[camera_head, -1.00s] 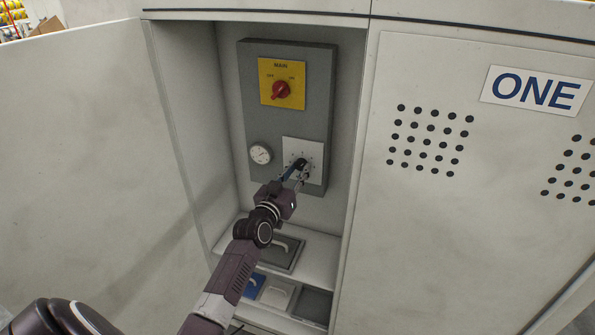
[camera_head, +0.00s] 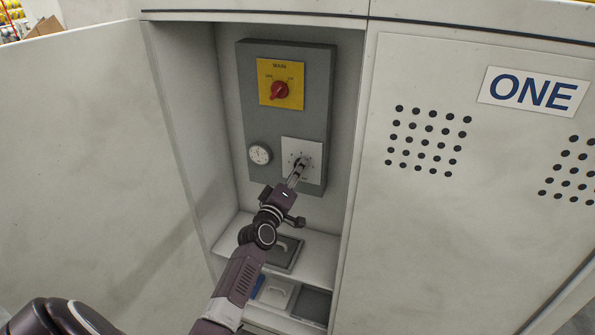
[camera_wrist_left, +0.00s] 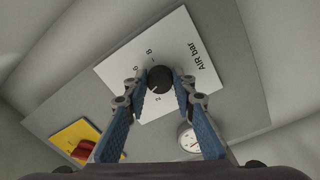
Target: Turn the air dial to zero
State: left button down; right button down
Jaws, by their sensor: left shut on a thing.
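The air dial is a dark round knob (camera_wrist_left: 160,79) on a white plate marked "AIR bar" (camera_wrist_left: 187,45) in the left wrist view. In the head view the white plate (camera_head: 313,147) is on the lower right of the grey panel, and the knob is mostly hidden by my gripper. My left gripper (camera_head: 299,164) reaches up to the plate. In the left wrist view its blue fingers (camera_wrist_left: 160,83) are on both sides of the knob and shut on it. My right gripper is not in view.
A yellow plate with a red main switch (camera_head: 280,90) is above the dial. A round gauge (camera_head: 260,154) is left of it. The cabinet's left wall (camera_head: 190,120) and right door (camera_head: 430,220) flank the recess. A shelf with a grey handled panel (camera_head: 284,252) is below.

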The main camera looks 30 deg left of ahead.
pick_arm(q)
jog(key=shift+r+n+g+y+p, duration=0.15)
jog(key=shift+n+p, duration=0.45)
jog(key=shift+n, duration=2.35)
jog(key=shift+n+g+y+p, duration=0.1)
jog(key=shift+n+y+p, duration=0.3)
jog(key=shift+n, duration=2.5)
jog(key=shift+r+n+g+y+p, duration=0.1)
jog(key=shift+n+p, duration=0.65)
jog(key=shift+n, duration=2.2)
jog(key=c, duration=1.6)
grip_release()
jog(key=shift+s, duration=0.1)
